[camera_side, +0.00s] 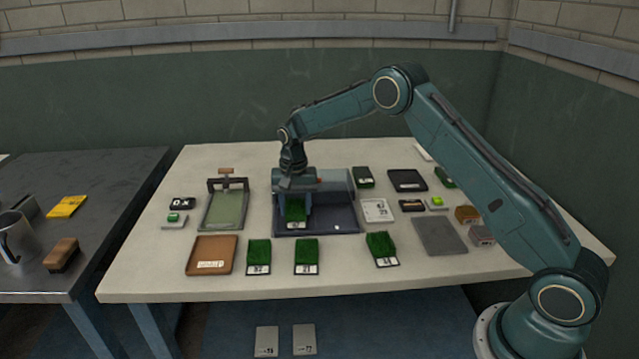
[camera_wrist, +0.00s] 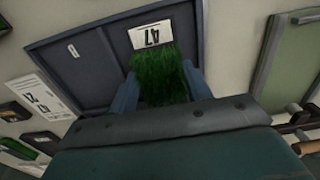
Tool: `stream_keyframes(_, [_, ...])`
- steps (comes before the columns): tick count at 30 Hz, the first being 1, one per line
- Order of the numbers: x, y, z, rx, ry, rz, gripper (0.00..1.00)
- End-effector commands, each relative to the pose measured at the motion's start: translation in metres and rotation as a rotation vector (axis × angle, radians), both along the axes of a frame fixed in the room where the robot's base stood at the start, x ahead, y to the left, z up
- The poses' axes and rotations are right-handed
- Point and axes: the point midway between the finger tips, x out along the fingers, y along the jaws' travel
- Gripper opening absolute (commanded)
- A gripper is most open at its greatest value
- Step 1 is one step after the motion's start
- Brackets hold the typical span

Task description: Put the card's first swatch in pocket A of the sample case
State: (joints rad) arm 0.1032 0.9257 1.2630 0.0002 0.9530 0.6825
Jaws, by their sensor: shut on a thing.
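My gripper (camera_side: 295,203) is shut on a green turf swatch (camera_side: 296,212) with a white label. In the wrist view the gripper (camera_wrist: 160,85) has one finger on each side of the swatch (camera_wrist: 158,78); its label appears to read 47, upside down. The swatch is over the left part of the open dark blue sample case (camera_side: 345,222); I cannot tell whether it touches the floor. The case (camera_wrist: 75,75) has a divider and a small white tag in its other pocket. The printed card (camera_side: 377,210) lies right of the case; its writing is too small to read surely.
A brown tray (camera_side: 212,255) and a green framed board (camera_side: 224,210) are left. A grey pad (camera_side: 440,236) lies right.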

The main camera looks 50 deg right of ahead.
Motion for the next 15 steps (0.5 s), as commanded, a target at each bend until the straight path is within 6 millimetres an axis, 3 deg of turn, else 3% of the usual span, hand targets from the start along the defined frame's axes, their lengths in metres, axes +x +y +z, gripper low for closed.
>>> stream_keyframes(14, [0.0000,0.0000,-0.0065,0.000,0.000,0.000,0.28])
stream_keyframes(15, [0.0000,0.0000,-0.0070,0.000,0.000,0.000,0.51])
